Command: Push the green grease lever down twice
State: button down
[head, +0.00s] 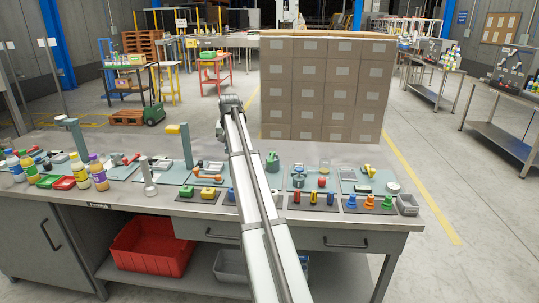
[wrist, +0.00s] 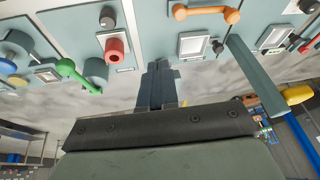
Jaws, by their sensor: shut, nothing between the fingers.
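The green lever (wrist: 75,74) shows in the wrist view, left of my gripper, slanting with a rounded end at each side. It sits by a grey-teal cylinder (wrist: 96,70) at the edge of a pale panel. In the head view a dark green cylindrical unit (head: 272,161) stands just right of my arm; the lever itself is too small to make out there. My gripper (wrist: 159,66) is shut and empty, apart from the lever with a gap between them. In the head view my own arm hides the gripper.
Near the gripper are a red knob (wrist: 115,48), an orange handle (wrist: 205,13) and a post with a yellow grip (wrist: 298,94). In the head view, bottles (head: 98,172) stand at the left of the bench and stacked cartons (head: 325,88) rise behind it.

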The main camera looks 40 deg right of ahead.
jog(key=s+d+r, duration=0.4)
jog(key=d, duration=0.2)
jog(key=s+d+r+m+g, duration=0.1)
jog(key=s+d+r, duration=0.3)
jog(key=s+d, duration=0.1)
jog(key=shift+s+d+g+h, duration=0.25)
jog(key=shift+d+g+h, duration=0.05)
jog(key=shift+d, duration=0.45)
jog(key=shift+f, duration=0.15)
send_over(269, 161)
notch_tip(269, 161, down, 12)
jog(key=shift+s+r, duration=0.15)
jog(key=shift+f, duration=0.85)
